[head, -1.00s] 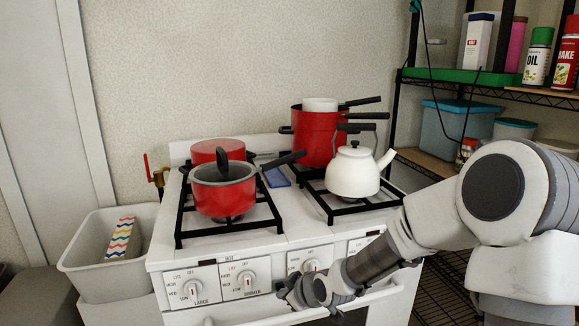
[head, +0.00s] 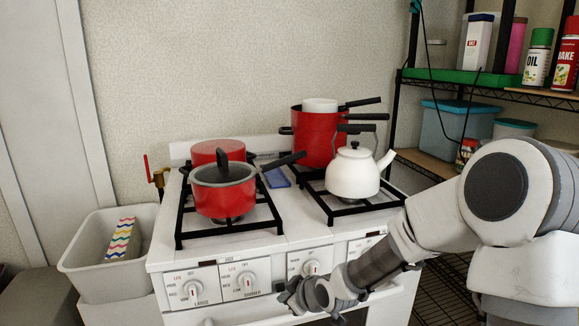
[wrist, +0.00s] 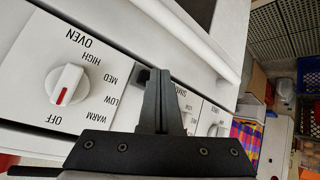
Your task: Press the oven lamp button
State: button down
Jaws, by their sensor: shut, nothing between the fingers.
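The white stove (head: 240,238) has a front control panel with white knobs. In the wrist view, the oven knob (wrist: 66,84), with a red mark, sits on the panel at the left. My gripper (wrist: 158,74) is shut and empty, its fingers close in front of the panel to the right of that knob. A small dark square (wrist: 141,76) shows beside the fingertips, partly hidden; I cannot tell if it is the oven lamp button or whether the fingers touch it. In the head view, my gripper (head: 284,290) is low in front of the stove, near the middle knobs.
A red pan (head: 226,200), a taller red pot (head: 317,135) and a white kettle (head: 353,172) stand on the stove top. The oven handle bar (wrist: 190,40) runs close to my gripper. A grey bin (head: 85,262) is left; a wire shelf (head: 470,88) is right.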

jog(key=s+d+p, duration=0.1)
jog(key=s, duration=0.4)
jog(key=shift+s+d, duration=0.35)
jog(key=shift+s, duration=0.05)
